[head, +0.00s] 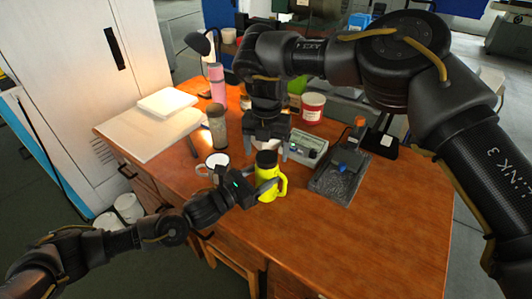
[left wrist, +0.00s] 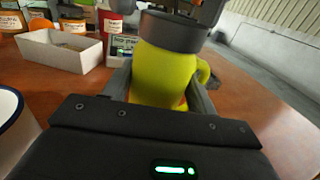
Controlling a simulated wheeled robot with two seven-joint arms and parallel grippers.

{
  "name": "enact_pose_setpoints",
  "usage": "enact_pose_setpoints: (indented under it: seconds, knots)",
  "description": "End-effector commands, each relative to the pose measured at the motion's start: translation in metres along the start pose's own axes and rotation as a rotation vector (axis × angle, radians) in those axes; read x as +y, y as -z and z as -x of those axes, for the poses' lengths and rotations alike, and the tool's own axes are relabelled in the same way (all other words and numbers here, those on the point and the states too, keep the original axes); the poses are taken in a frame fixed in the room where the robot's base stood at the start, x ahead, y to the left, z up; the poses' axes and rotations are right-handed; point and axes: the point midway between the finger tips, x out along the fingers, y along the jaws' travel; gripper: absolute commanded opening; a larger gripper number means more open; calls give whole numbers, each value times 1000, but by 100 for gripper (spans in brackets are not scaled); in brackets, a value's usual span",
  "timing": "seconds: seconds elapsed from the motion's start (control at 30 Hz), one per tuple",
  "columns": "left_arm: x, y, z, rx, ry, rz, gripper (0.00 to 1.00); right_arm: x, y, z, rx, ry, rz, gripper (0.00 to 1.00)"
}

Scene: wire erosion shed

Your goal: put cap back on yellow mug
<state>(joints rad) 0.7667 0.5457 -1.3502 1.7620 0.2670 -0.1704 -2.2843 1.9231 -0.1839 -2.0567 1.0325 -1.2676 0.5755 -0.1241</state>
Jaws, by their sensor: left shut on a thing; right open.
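The yellow mug (head: 271,188) stands upright near the front middle of the wooden desk, its handle to the right. It fills the middle of the left wrist view (left wrist: 165,72). The dark cap (head: 266,157) is on the mug's top, and its wide grey side shows in the left wrist view (left wrist: 172,32); I cannot tell how firmly it sits. My left gripper (head: 262,188) is shut on the mug's body, one finger on each side. My right gripper (head: 266,150) points down just above the cap, its fingers apart.
A white mug (head: 213,161) stands left of the yellow mug, close to my left gripper. A brown tumbler (head: 218,128) and pink bottle (head: 217,83) stand behind. A grey instrument box (head: 309,146) and dark tray (head: 335,185) lie right. The desk's front right is clear.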

Motion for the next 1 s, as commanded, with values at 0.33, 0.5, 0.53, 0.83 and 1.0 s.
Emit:
enact_pose_setpoints:
  seconds: [0.33, 0.5, 0.53, 0.83, 1.0]
  knots:
    - [0, 1, 0, 1, 1, 1, 0, 1, -1, 71, -4, -1, -1, 79]
    - [0, 1, 0, 1, 1, 1, 0, 1, 0, 94, -4, 1, -1, 79]
    - [0, 1, 0, 1, 1, 1, 0, 1, 0, 96, -2, 0, -1, 79]
    - [0, 1, 0, 1, 0, 1, 0, 1, 0, 104, 0, -1, 0, 79]
    - [0, 0, 0, 1, 0, 1, 63, 1, 0, 104, 0, -1, 1, 79]
